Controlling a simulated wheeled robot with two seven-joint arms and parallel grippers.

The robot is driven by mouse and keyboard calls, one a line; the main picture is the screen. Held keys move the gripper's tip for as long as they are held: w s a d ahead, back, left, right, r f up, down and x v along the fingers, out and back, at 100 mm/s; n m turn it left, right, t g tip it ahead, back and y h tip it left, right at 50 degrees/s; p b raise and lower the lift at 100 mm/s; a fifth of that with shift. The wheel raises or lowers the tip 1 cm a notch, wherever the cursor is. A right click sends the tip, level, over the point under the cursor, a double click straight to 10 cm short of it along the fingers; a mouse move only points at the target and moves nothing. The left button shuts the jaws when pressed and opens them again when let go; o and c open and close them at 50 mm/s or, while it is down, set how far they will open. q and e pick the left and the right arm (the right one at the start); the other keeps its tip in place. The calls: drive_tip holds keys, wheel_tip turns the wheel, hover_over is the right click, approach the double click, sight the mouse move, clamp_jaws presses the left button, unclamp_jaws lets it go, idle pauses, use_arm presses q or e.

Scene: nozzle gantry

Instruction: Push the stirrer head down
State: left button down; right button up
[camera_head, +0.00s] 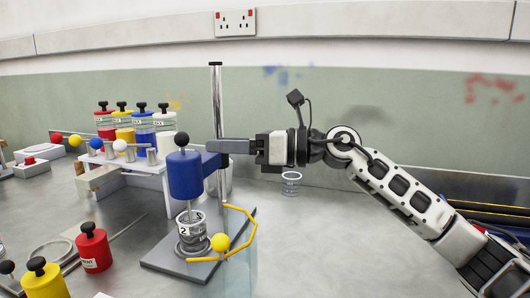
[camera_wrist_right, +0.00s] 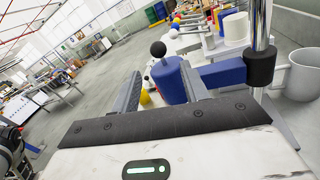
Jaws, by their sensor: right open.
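The stirrer head is a blue cylinder (camera_head: 185,176) with a black ball knob (camera_head: 181,139) on top. A blue arm joins it to an upright metal post (camera_head: 216,100). The head hangs above a grey cup (camera_head: 190,232) marked 2, with a thin shaft showing between them. My right gripper (camera_head: 208,146) is level, beside the post, just right of the knob and near the head's top. In the right wrist view, its open fingers point at the blue head (camera_wrist_right: 169,80), with the knob (camera_wrist_right: 158,48) beyond them. Contact cannot be told. My left gripper is not in view.
A yellow bent bar with a ball (camera_head: 220,242) lies at the base plate's right. A rack with several coloured jars (camera_head: 123,120) stands behind left. Red (camera_head: 93,248) and yellow (camera_head: 44,280) jars stand front left. A small cup (camera_head: 291,183) stands behind. The front-right bench is clear.

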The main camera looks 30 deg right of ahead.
drive_tip(key=b+v, duration=0.1)
drive_tip(key=v, duration=0.6)
drive_tip(key=shift+s+b, duration=0.15)
drive_tip(key=shift+b, duration=0.15)
drive_tip(key=shift+d, duration=0.15)
